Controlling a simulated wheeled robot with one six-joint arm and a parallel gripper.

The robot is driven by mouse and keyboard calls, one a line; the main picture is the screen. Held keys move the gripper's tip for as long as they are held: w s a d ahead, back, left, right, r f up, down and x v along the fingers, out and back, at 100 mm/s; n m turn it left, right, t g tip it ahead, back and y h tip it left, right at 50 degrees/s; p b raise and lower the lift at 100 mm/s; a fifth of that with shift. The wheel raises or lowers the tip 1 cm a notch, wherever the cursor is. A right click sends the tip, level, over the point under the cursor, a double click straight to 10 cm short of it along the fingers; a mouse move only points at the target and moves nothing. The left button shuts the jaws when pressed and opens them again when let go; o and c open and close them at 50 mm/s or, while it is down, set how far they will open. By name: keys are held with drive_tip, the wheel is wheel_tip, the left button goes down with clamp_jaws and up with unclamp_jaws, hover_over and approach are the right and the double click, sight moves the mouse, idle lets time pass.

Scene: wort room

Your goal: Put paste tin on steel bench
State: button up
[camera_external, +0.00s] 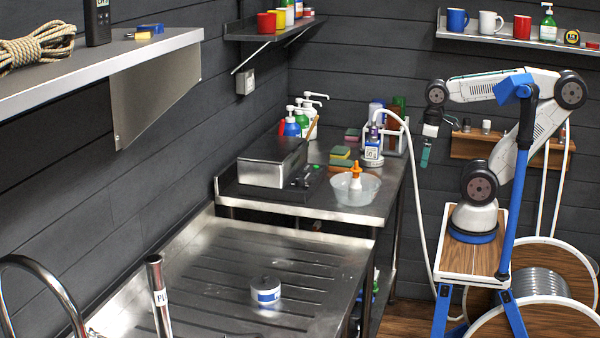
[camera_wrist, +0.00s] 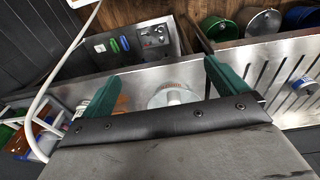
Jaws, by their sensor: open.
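The paste tin (camera_external: 266,292), a short grey tin with a white and blue label, stands upright on the ridged metal drainboard (camera_external: 205,268) in the external view. It also shows at the right edge of the wrist view (camera_wrist: 304,86). The steel bench (camera_external: 300,209) stands behind the drainboard, with many things on it. My gripper (camera_external: 425,154) hangs to the right of the bench, apart from the tin. Its two green fingers (camera_wrist: 158,86) are spread in the wrist view with nothing held between them.
A clear bowl (camera_external: 355,189) with an orange-topped bottle stands at the bench's front right. A metal box (camera_external: 272,162), pump bottles (camera_external: 300,118), sponges (camera_external: 341,153) and a rack (camera_external: 390,140) crowd the bench. A curved tap (camera_external: 45,270) stands front left. Wall shelves (camera_external: 500,38) hang above.

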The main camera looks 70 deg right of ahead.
drive_tip(key=shift+s+a, duration=0.1)
drive_tip(key=shift+a, duration=0.05)
drive_tip(key=shift+a, duration=0.1)
